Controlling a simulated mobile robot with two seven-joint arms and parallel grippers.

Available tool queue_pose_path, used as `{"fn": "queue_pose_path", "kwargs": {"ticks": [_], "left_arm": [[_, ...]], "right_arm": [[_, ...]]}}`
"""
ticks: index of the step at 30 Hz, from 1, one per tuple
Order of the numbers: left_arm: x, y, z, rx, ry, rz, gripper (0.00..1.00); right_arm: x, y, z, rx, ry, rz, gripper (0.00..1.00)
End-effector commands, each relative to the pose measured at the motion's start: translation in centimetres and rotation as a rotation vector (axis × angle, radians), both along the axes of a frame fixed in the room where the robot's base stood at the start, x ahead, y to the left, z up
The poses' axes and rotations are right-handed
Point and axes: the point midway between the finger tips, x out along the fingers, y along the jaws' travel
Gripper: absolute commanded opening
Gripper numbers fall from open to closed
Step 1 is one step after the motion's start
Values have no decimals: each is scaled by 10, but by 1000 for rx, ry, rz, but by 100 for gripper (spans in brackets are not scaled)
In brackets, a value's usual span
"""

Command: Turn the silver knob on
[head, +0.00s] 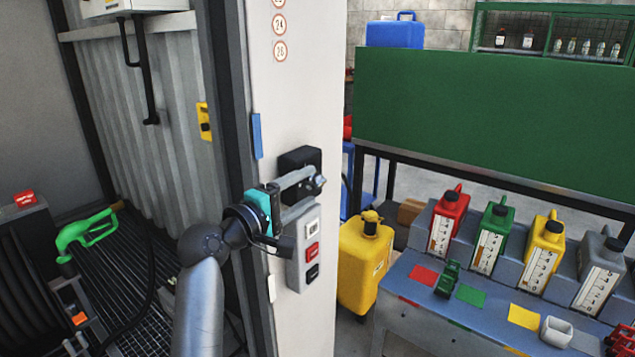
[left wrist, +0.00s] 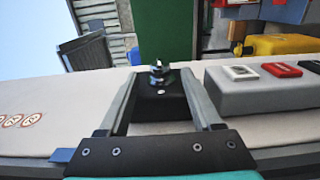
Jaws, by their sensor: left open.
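The silver knob (left wrist: 157,72) stands out from a black box (left wrist: 160,103) in the left wrist view. In the head view the black box (head: 299,157) is on the white post, and the knob (head: 320,181) shows at the fingertips. My left gripper (head: 303,184) is open, with its fingers reaching across the front of the box. In the left wrist view the fingers lie on either side of the box and knob, with visible gaps. Whether a finger touches the knob, I cannot tell. My right gripper is out of view.
A grey panel (head: 303,237) with white, red and black buttons sits just below the box. A yellow can (head: 363,265) stands right of the post. A bench (head: 410,285) holds several coloured canisters. A green fuel nozzle (head: 88,234) is at left.

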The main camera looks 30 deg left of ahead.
Motion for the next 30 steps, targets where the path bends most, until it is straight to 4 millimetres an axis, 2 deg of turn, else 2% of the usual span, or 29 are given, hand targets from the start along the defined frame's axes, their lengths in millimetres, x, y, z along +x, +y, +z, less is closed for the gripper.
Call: {"fn": "queue_pose_path", "kwargs": {"ticks": [3, 9, 20, 30], "left_arm": [[19, -2, 0, -1, -1, -1, 66], [38, -3, 0, -1, 0, -1, 66], [43, -4, 0, 0, 1, 0, 66], [43, -3, 0, 0, 1, 0, 30]], "right_arm": [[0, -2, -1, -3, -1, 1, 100], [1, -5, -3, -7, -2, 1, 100], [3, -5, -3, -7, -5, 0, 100], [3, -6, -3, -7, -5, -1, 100]]}}
